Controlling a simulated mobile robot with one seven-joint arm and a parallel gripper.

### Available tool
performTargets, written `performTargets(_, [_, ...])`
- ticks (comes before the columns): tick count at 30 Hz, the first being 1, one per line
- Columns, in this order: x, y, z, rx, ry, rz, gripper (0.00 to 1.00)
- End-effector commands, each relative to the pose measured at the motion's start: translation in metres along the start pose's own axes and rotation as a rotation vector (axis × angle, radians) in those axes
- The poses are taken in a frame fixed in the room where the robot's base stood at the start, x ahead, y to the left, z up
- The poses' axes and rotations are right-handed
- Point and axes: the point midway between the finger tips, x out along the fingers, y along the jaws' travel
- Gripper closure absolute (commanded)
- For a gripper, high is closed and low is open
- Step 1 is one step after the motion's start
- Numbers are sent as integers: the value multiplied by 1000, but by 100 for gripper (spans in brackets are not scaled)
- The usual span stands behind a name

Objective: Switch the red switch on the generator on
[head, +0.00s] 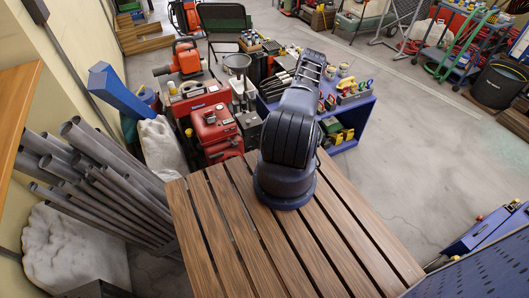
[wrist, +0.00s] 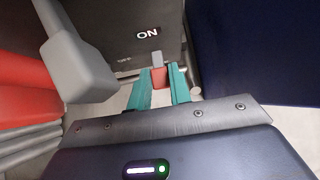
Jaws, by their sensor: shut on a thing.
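The red switch (wrist: 159,77) shows in the wrist view on the dark panel of the generator (wrist: 125,30), below a white "ON" label. A small grey tab stands just above the switch. My gripper (wrist: 160,84) has its two teal fingers on either side of the switch and is shut on it. In the head view my arm hides the gripper and the switch, and I cannot tell for certain which machine there is the generator.
A grey blocky part (wrist: 80,65) stands close left of my fingers, with red ribbed parts (wrist: 25,95) beyond. A dark blue surface (wrist: 260,50) is at right. In the head view, red machines (head: 213,125) and a blue tool shelf (head: 352,116) stand past the slatted wooden table (head: 220,235).

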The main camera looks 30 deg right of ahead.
Motion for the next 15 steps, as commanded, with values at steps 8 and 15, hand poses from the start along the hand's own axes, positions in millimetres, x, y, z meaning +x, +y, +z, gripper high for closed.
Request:
performTargets(8, [-2, 0, 5, -1, 77, -2, 100])
performTargets(15, [-2, 0, 5, 1, 81, -2, 100])
